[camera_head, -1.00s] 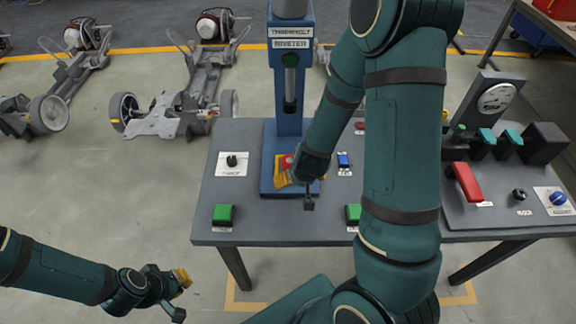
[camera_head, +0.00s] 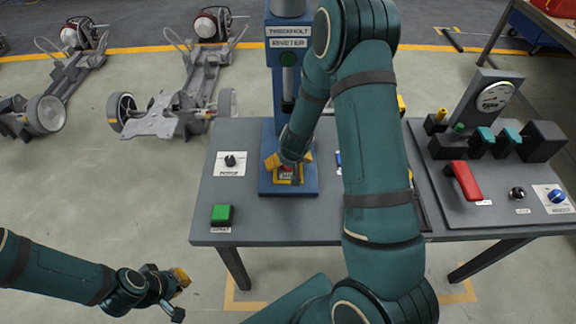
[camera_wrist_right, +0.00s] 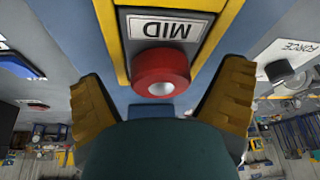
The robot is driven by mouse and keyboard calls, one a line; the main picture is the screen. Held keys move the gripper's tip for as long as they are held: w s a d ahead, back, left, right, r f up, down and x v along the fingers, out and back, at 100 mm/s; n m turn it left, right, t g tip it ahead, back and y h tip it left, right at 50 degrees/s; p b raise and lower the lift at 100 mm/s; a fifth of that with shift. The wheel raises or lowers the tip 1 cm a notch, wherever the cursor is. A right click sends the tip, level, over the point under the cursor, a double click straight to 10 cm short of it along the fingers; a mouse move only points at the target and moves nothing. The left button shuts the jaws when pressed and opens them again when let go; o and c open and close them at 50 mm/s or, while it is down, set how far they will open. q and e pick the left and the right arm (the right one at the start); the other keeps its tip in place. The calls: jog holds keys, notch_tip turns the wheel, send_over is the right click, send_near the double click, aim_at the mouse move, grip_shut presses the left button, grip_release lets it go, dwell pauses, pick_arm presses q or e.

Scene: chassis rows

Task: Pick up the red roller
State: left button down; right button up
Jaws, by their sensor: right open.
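The red roller (camera_wrist_right: 162,74), a short red cylinder with a pale hub, sits below a white MID label in the right wrist view. In the head view only a little of the red roller (camera_head: 287,169) shows, on the base of the blue riveter. My right gripper (camera_head: 289,160) is over it with yellow fingers apart. In the wrist view the fingers of the right gripper (camera_wrist_right: 165,84) stand on either side of the roller, with gaps visible. My left gripper (camera_head: 182,279) hangs low at the left, off the table; its finger gap is unclear.
The blue riveter (camera_head: 287,95) rises behind the roller. A dial (camera_head: 230,161) and a green button (camera_head: 222,214) lie left on the grey table (camera_head: 275,228). A panel with a gauge (camera_head: 496,96) and a red handle (camera_head: 463,181) stands right. Chassis (camera_head: 170,118) stand behind.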

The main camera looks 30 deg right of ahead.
jog(key=c, duration=1.4)
jog(key=shift+r, duration=0.1)
jog(key=shift+c, duration=0.2)
